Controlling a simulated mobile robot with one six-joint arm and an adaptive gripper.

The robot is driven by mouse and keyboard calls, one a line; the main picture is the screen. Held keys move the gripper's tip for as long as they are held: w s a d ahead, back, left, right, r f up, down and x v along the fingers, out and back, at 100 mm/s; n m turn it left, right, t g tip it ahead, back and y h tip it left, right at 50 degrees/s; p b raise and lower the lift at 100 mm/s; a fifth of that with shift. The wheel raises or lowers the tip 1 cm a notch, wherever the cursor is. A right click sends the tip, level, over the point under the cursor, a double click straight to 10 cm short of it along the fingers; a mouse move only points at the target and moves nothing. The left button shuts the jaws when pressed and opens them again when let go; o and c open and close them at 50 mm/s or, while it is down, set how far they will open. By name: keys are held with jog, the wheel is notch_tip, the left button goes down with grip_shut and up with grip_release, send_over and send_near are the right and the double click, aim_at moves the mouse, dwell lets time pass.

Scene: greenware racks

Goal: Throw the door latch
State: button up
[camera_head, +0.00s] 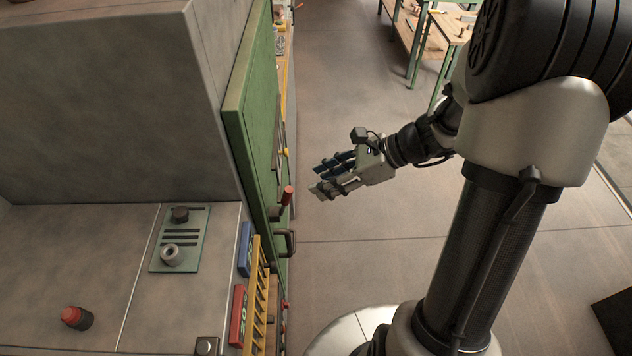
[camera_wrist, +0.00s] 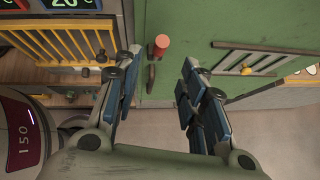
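The green door (camera_head: 250,110) stands upright at the front of a big grey block in the head view. It also fills the top of the wrist view (camera_wrist: 185,25). A red-gripped latch lever (camera_head: 287,195) juts from the door. Its red end (camera_wrist: 161,43) shows between my fingers in the wrist view, with a dark bar (camera_wrist: 150,78) below it. A dark looped handle (camera_head: 286,242) is lower on the door side. My gripper (camera_head: 323,178) is open and empty, pointing at the door. It appears apart from the red grip.
A yellow rail (camera_head: 255,300) runs beside blue (camera_head: 245,248) and red (camera_head: 237,315) display boxes. A red-topped knob (camera_head: 76,318) and a green panel (camera_head: 180,240) are on the grey top. Green-legged tables (camera_head: 440,45) stand at the back. The floor (camera_head: 340,80) behind my gripper is clear.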

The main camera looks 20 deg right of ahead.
jog(key=shift+c, duration=0.2)
jog(key=shift+d, duration=0.2)
jog(key=shift+c, duration=0.7)
jog(key=shift+t+y, duration=0.5)
jog(key=shift+y, duration=0.2)
jog(key=s+d+f+p, duration=0.1)
jog(key=d, duration=0.1)
jog(key=s+d+f+p, duration=0.1)
jog(key=d+p, duration=0.1)
jog(key=s+d+f+p, duration=0.1)
jog(key=s+d+f, duration=0.1)
jog(key=d, duration=0.1)
jog(key=shift+p, duration=0.3)
jog(key=c, duration=0.7)
jog(key=shift+a+f, duration=0.2)
jog(key=shift+a, duration=0.05)
grip_shut()
send_near(285, 202)
jog(key=shift+w+a+f+p, duration=0.1)
jog(key=shift+w+a+f, duration=0.3)
jog(key=shift+f, duration=0.35)
jog(key=shift+w+a+f+p, duration=0.15)
jog(key=shift+w+a+f, duration=0.25)
jog(key=shift+f, duration=0.35)
jog(key=shift+w+a+f+p, duration=0.1)
jog(key=shift+w+a+f, duration=0.3)
jog(key=shift+f, duration=0.35)
